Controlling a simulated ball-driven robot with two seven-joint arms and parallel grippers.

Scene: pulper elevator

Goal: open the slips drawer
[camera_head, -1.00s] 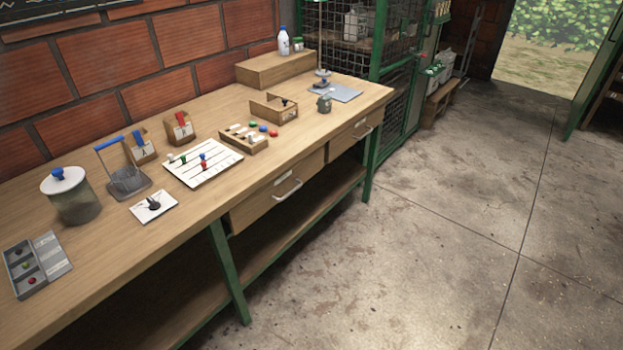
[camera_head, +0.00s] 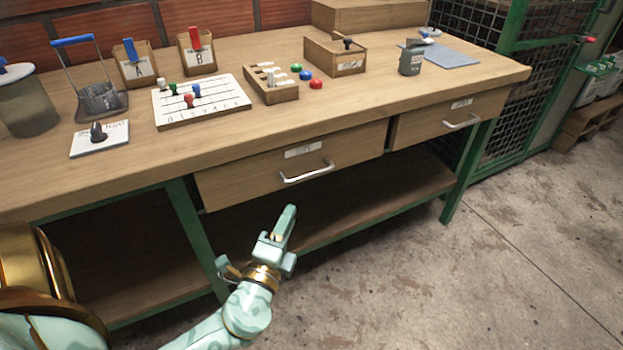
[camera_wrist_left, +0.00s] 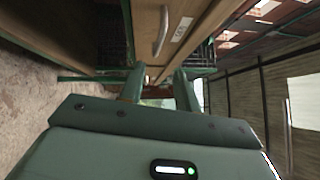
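Two closed wooden drawers are set under the bench top. The left drawer (camera_head: 235,185) has a white label (camera_head: 303,149) and a metal bar handle (camera_head: 307,172). The right drawer (camera_head: 420,123) has a smaller label (camera_head: 461,103) and a similar handle (camera_head: 461,123). I cannot read either label. My left gripper (camera_head: 287,222) is in front of and below the left drawer's handle, apart from it. In the left wrist view its two fingers (camera_wrist_left: 158,88) are spread and empty; a drawer handle (camera_wrist_left: 162,31) and label (camera_wrist_left: 182,29) show above them, sideways. My right gripper is not in view.
A green bench leg (camera_head: 197,240) and lower shelf (camera_head: 345,215) are near the gripper. Floor at right is clear.

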